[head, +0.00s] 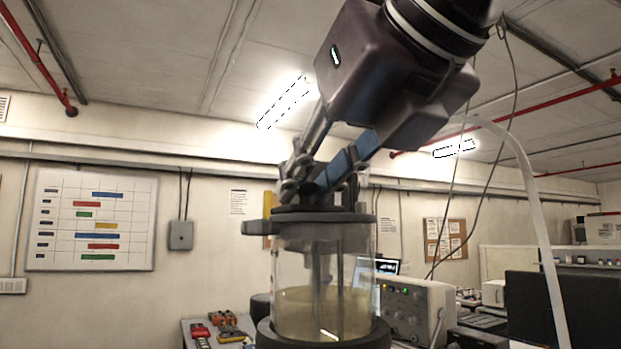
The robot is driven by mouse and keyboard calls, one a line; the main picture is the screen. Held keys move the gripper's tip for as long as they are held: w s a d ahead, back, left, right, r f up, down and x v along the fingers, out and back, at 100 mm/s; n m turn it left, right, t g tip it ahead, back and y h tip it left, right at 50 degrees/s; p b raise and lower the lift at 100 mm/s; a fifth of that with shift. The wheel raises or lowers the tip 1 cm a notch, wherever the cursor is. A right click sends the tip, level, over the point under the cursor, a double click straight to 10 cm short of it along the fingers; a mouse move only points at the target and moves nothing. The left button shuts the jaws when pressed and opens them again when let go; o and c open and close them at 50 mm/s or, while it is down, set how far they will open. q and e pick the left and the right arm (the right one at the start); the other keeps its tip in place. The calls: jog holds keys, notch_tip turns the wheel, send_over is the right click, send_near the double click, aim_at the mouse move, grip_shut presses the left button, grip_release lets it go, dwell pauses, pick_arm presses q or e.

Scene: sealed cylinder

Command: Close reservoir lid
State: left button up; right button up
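The reservoir is a clear cylinder (295,265) with pale yellow liquid in its lower part. It stands upright in a dark round base in the head view. A dark rim (345,218) with a tab on its left runs around its top. A dark, flat lid-like piece (290,209) lies at this rim. Whether it is fully seated cannot be told. My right gripper (318,186) comes down from the upper right, with its fingertips at the top of this piece. The fingers overlap dark parts there, so their grip is unclear. My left gripper is not in view.
A grey instrument box (408,305) with knobs stands right of and behind the reservoir. Small red and yellow tools (228,328) lie on a bench at left. A pale curved tube (535,190) arches down at right. A dark panel (590,300) fills the lower right.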

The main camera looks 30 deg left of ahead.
jog(key=shift+o, duration=0.3)
jog(key=v, duration=1.1)
jog(key=shift+s+d, duration=0.25)
jog(key=shift+s, duration=0.1)
jog(key=shift+r, duration=0.1)
